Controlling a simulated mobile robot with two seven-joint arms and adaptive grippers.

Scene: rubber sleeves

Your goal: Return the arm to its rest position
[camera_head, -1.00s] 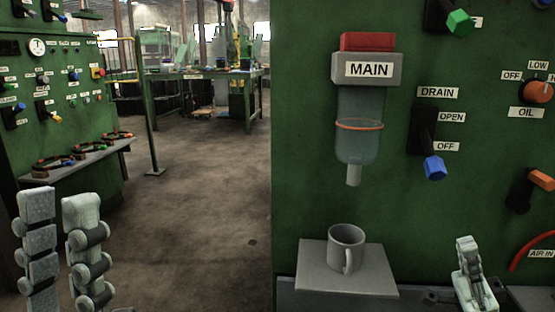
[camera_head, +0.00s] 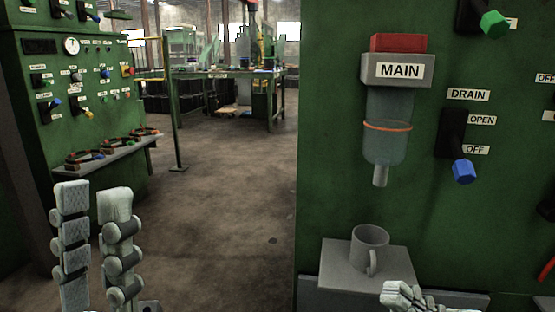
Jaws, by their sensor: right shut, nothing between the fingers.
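My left gripper (camera_head: 94,192) is at the lower left. Its two fingers stand upright with a gap between them, and nothing shows in that gap. My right gripper (camera_head: 398,287) is at the bottom edge, just right of the grey mug. Its fingers are shut and empty, and most of it is cut off by the frame. The grey mug (camera_head: 368,250) stands upright on a grey shelf (camera_head: 340,272) below the clear MAIN cup (camera_head: 389,147). The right gripper looks apart from the mug, but overlaps the shelf's front edge in the picture.
A green panel (camera_head: 330,190) fills the right side. It carries a blue DRAIN knob (camera_head: 463,171) near OFF and a green knob (camera_head: 494,22). A second green console (camera_head: 55,140) with a ledge stands at the left. Open floor (camera_head: 230,220) lies between them.

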